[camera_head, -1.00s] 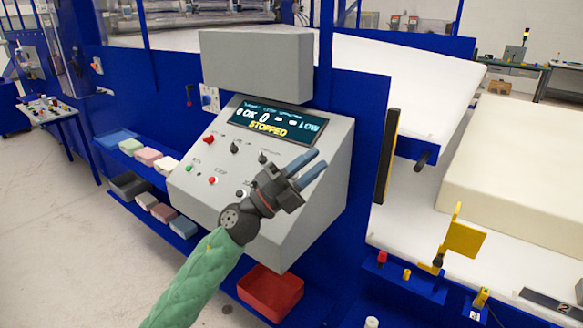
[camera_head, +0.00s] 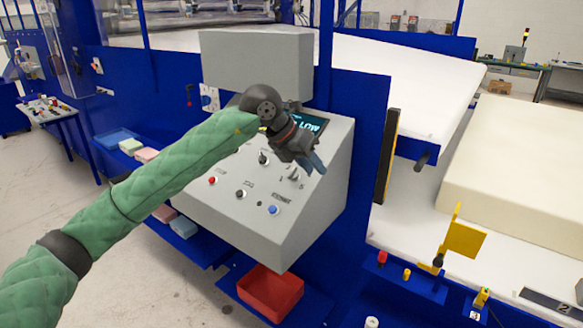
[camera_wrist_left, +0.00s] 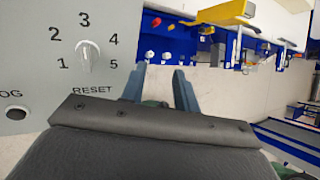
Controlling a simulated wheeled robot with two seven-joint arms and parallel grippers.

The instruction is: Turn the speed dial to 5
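The speed dial (camera_wrist_left: 88,55) shows in the left wrist view as a light knob ringed by the numbers 1 to 5. Its grip ridge looks roughly upright, towards 3, but I cannot tell its exact setting. In the head view the dial (camera_head: 294,173) sits on the sloped grey control panel (camera_head: 250,222), just beside my left gripper (camera_head: 316,162). In the left wrist view the gripper (camera_wrist_left: 160,84) has its two blue-grey fingers apart with nothing between them. They are to the right of the dial, not around it. My right gripper is not in view.
Another dark knob (camera_head: 263,158), a red button (camera_head: 212,180) and a blue button (camera_head: 273,209) are on the panel. My left arm and gripper cover most of the display (camera_head: 312,122). A red bin (camera_head: 271,291) stands below. A cream foam block (camera_head: 520,170) lies at right.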

